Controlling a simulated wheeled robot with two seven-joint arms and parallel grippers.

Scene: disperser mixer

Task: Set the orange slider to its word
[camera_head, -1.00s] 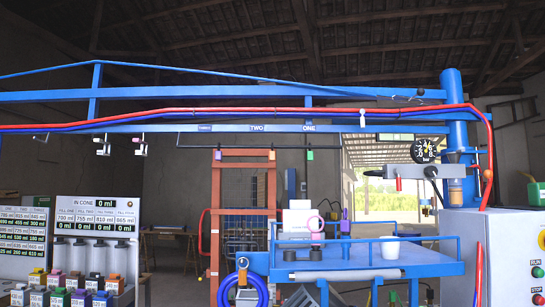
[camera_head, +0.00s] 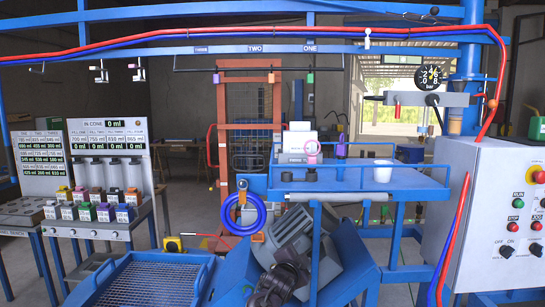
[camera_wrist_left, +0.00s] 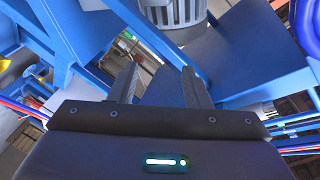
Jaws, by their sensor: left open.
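The orange slider (camera_head: 271,78) hangs on a thin dark rail under the blue beam, right of the word TWO (camera_head: 254,49) and left of ONE (camera_head: 310,49). The word THREE (camera_head: 202,49) is farther left. My left gripper (camera_head: 288,270) is low in the head view, in front of a grey motor and far below the rail. In the left wrist view its two fingers (camera_wrist_left: 158,72) are apart and empty. My right gripper is out of view.
A grey ribbed motor (camera_head: 292,235) and blue frame are close to my left gripper. A blue railed platform (camera_head: 350,182) carries a white cup (camera_head: 382,171). A control cabinet (camera_head: 490,220) stands right, a dispenser bench left. Space before the rail looks open.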

